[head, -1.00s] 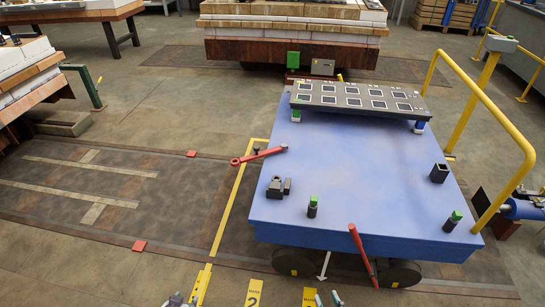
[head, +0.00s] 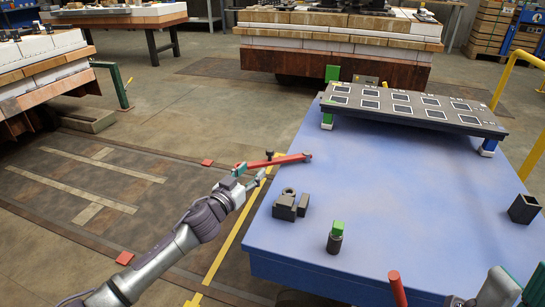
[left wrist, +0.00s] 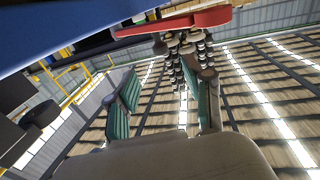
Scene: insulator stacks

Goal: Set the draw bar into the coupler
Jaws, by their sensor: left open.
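The red draw bar (head: 288,160) lies at the left edge of the blue cart top, its left end sticking out past the edge. It also shows across the top of the left wrist view (left wrist: 175,22). My left gripper (head: 252,177) is open and empty just below the bar's left end; in the left wrist view (left wrist: 168,78) the bar is beyond the parted fingertips. A dark block with a ring-shaped part (head: 290,205) stands on the cart; I cannot tell whether it is the coupler. My right gripper (head: 518,290) is cut off at the lower right.
The blue cart (head: 385,190) carries a black slotted panel (head: 410,108) on supports, a green-topped post (head: 336,238) and an open dark box (head: 524,208). A red lever (head: 397,289) stands at its front edge. Floor is free left of the cart.

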